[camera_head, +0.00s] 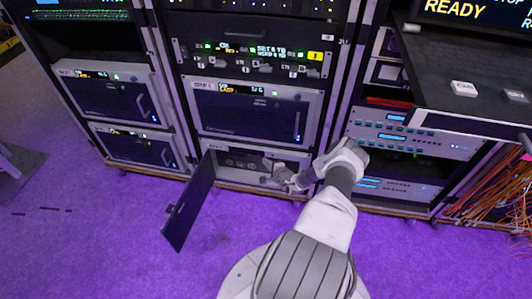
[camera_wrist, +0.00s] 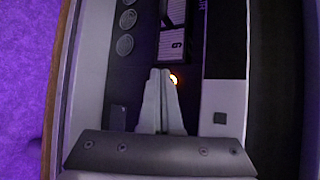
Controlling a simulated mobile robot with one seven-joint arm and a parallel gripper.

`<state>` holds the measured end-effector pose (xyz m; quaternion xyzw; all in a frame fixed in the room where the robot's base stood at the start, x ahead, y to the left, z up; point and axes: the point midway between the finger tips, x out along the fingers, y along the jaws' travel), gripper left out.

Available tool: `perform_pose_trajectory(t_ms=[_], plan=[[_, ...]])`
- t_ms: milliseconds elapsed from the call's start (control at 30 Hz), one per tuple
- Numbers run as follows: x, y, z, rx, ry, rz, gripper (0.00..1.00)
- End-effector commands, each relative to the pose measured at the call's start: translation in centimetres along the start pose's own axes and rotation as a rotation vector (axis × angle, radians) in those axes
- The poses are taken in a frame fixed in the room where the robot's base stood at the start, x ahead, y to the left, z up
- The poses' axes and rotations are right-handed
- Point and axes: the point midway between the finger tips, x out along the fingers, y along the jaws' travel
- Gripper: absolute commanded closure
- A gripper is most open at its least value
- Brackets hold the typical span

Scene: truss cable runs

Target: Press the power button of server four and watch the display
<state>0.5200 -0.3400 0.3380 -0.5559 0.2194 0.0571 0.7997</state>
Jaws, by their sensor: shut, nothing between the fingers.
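The server with its front door open (camera_head: 182,203) is at the bottom of the middle rack; its label is too small to read. My gripper (camera_head: 281,172) is at the right part of this opening, its fingers shut and empty. In the wrist view my gripper (camera_wrist: 160,72) points into the recess. Any display on this server is hidden or too small to read.
The open door hangs out to the left over the purple carpet (camera_head: 100,235). A closed server (camera_head: 252,114) with a lit display sits just above. A desk with a READY screen (camera_head: 470,10) is at the right. Orange cables (camera_head: 490,185) hang at far right.

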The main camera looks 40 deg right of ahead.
Motion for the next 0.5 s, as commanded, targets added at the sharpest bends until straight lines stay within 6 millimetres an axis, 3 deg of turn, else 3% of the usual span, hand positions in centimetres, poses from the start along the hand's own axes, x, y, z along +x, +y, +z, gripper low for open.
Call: perform_pose_trajectory(t_ms=[233,500], plan=[[-1.9,1.1,1.4,0.002,0.0,0.004,1.0],[-2.3,1.8,1.6,0.001,0.0,0.004,1.0]])
